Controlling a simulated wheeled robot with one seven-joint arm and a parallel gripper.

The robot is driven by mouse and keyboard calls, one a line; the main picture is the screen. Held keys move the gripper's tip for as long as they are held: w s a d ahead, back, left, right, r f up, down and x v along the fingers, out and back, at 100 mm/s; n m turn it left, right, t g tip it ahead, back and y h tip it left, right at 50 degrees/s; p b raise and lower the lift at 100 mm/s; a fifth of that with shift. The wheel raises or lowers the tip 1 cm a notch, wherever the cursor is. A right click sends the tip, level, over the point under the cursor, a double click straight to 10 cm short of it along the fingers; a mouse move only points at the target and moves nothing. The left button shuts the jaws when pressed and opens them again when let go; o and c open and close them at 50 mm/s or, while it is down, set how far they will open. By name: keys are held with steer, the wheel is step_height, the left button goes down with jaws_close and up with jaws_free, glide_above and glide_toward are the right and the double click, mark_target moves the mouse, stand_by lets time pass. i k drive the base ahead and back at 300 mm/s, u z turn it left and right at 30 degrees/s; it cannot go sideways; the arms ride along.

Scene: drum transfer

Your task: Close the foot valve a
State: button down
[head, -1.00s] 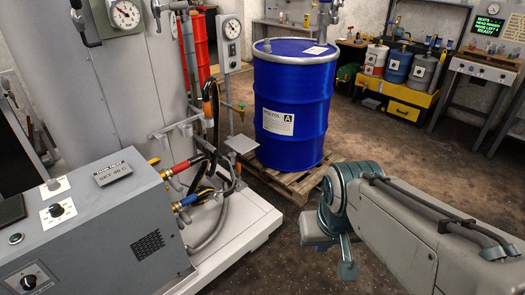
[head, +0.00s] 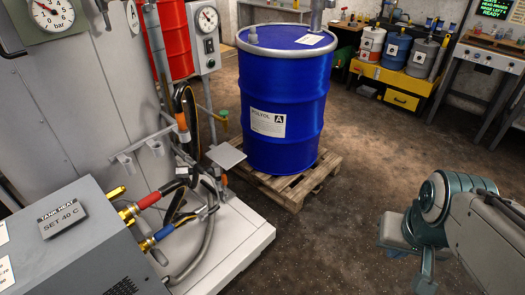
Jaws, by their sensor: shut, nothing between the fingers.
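No part in the head view is clearly labelled as foot valve a, so I cannot tell which fitting it is. The blue drum (head: 287,85), marked A, stands upright on a wooden pallet (head: 290,187). At the grey heater box, brass fittings join a red-banded hose (head: 150,199) and a blue-banded hose (head: 163,232). A yellow handle (head: 117,192) sticks up by the red-banded one. My gripper (head: 420,272) is at the lower right, shut and empty, apart from the drum and the hoses. Its fingertips are hard to make out.
The grey heater box (head: 85,255) and a white plinth (head: 235,240) fill the lower left. A red drum (head: 172,45) and a gauge post (head: 207,45) stand behind. Cans sit on a yellow cabinet (head: 400,98) at the back. The floor between pallet and arm is clear.

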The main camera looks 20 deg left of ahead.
mark_target(224, 177)
steer(key=u, duration=0.15)
steer(key=i, duration=0.6)
steer(key=u, duration=0.85)
steer(key=i, duration=0.35)
steer(key=u, duration=0.35)
